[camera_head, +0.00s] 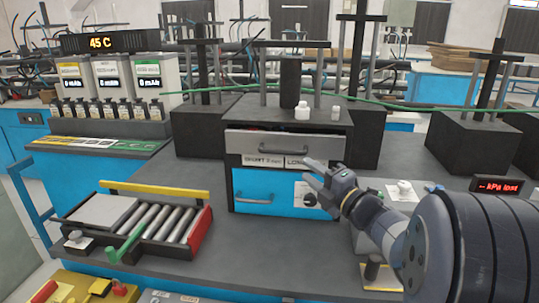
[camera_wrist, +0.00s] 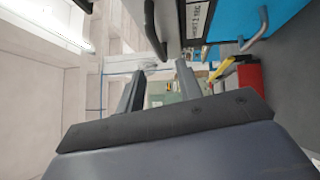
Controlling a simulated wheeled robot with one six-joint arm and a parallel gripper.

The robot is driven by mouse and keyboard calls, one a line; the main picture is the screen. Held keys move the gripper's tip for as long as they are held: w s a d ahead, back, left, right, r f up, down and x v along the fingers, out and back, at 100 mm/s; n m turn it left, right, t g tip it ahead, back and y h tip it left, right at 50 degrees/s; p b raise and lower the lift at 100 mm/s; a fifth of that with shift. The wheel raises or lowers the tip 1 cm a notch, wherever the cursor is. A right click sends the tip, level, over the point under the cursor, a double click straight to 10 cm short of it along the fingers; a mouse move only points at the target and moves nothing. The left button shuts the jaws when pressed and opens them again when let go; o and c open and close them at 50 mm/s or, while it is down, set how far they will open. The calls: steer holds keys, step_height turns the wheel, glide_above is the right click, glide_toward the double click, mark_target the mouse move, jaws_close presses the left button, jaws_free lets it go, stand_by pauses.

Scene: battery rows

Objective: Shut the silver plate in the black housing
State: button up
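The silver plate (camera_head: 275,145) is the grey front of the upper drawer in the black housing (camera_head: 232,178). It has a bar handle (camera_head: 308,152) and stands somewhat forward, with a little red showing behind its top edge. In the wrist view, the silver plate (camera_wrist: 170,22) is at the top with its handle (camera_wrist: 152,30). My gripper (camera_head: 307,173) is in front of the housing, just below the plate's right half. Its fingers (camera_wrist: 158,88) are apart with nothing between them. I cannot tell whether a finger touches the plate.
A blue drawer (camera_head: 265,188) with a handle lies below the plate and looks shut. Small white pieces (camera_head: 302,112) stand on top of the housing. A roller tray (camera_head: 160,222) with a red end is at the left. The dark bench (camera_head: 250,250) in front is clear.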

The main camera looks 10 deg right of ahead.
mark_target(287, 154)
steer(key=p+x, duration=0.2)
steer(key=x, duration=0.8)
steer(key=shift+w+a+r, duration=0.2)
steer(key=shift+w+r, duration=0.05)
steer(key=shift+w, duration=0.1)
jaws_close()
